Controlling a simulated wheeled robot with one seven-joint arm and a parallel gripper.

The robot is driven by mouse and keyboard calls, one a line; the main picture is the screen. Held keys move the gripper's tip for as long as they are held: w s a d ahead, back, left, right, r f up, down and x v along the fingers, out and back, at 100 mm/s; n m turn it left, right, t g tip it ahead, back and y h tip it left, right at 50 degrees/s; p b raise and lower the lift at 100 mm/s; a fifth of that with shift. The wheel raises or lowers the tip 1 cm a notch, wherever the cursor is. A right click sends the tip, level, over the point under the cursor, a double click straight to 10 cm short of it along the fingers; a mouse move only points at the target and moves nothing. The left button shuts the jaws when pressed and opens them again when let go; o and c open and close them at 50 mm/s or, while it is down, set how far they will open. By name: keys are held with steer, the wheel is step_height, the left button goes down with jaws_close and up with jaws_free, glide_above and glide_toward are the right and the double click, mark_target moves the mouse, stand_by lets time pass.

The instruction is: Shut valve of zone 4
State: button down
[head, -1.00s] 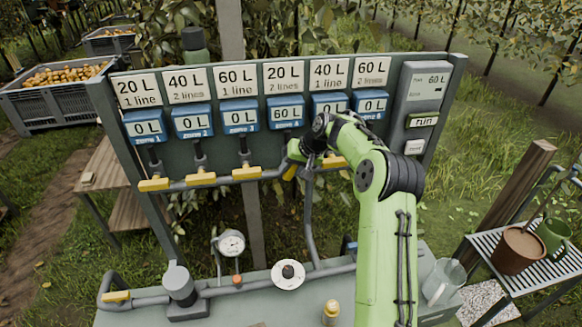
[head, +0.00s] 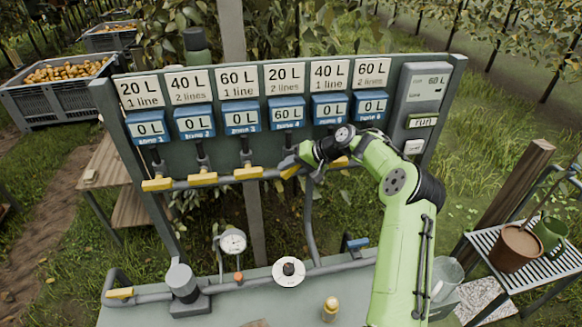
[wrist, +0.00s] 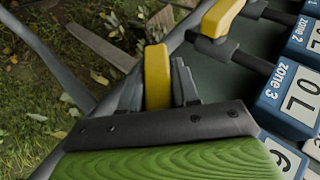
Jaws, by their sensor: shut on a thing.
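The zone 4 display (head: 287,113) reads 60 L, under a white card (head: 285,80) marked 20 L, 2 lines. Its yellow valve handle (head: 290,171) shows partly below my gripper (head: 287,162) in the head view, tilted against the pipe. In the wrist view the handle (wrist: 157,70) stands between the two fingers of my gripper (wrist: 158,88), which are shut on it. The handle's lower part is hidden by the gripper.
Yellow handles of zone 1 (head: 157,184), zone 2 (head: 203,179) and zone 3 (head: 248,173) lie along the pipe to the left. Another handle (head: 341,162) is close on the right, partly behind my arm. A control box (head: 420,95) shows "run". A bench with a gauge (head: 233,242) stands below.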

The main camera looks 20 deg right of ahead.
steer(key=c, duration=0.9)
jaws_free()
steer(key=v, duration=1.5)
steer(key=shift+s+d+r, duration=0.2)
steer(key=shift+d+r, duration=0.05)
steer(key=shift+c, duration=0.4)
